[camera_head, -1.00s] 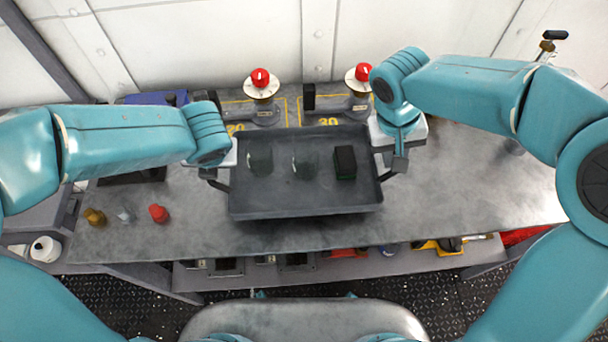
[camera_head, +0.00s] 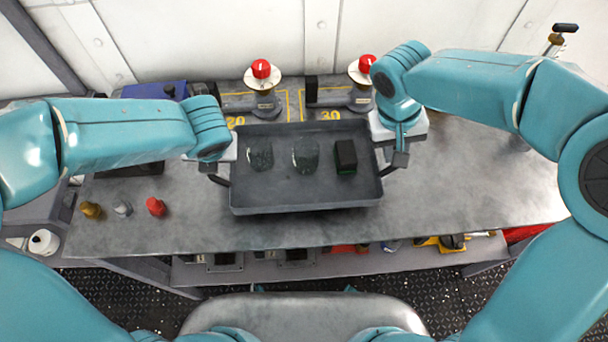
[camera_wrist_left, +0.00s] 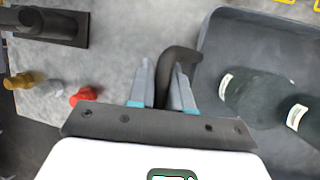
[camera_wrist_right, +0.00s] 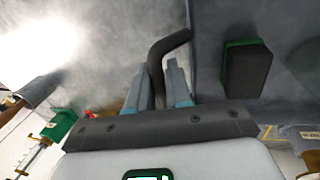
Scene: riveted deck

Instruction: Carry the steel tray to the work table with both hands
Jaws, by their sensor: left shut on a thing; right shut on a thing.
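The dark grey steel tray (camera_head: 305,206) is over the work table (camera_head: 440,215) in the head view; I cannot tell whether it touches the top. It looks about level. It holds two dark glassy pieces (camera_head: 259,154) (camera_head: 305,156) and a black and green block (camera_head: 345,156). My left gripper (camera_head: 219,177) is shut on the tray's left handle, which shows between the fingers in the left wrist view (camera_wrist_left: 176,62). My right gripper (camera_head: 398,165) is shut on the right handle, seen in the right wrist view (camera_wrist_right: 160,55). The tray's underside is hidden.
Two red-topped fixtures (camera_head: 262,72) (camera_head: 366,70) stand behind the tray near yellow markings. A gold, a grey and a red piece (camera_head: 156,207) stand at the table's left. The table is clear at right. A shelf below holds several items.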

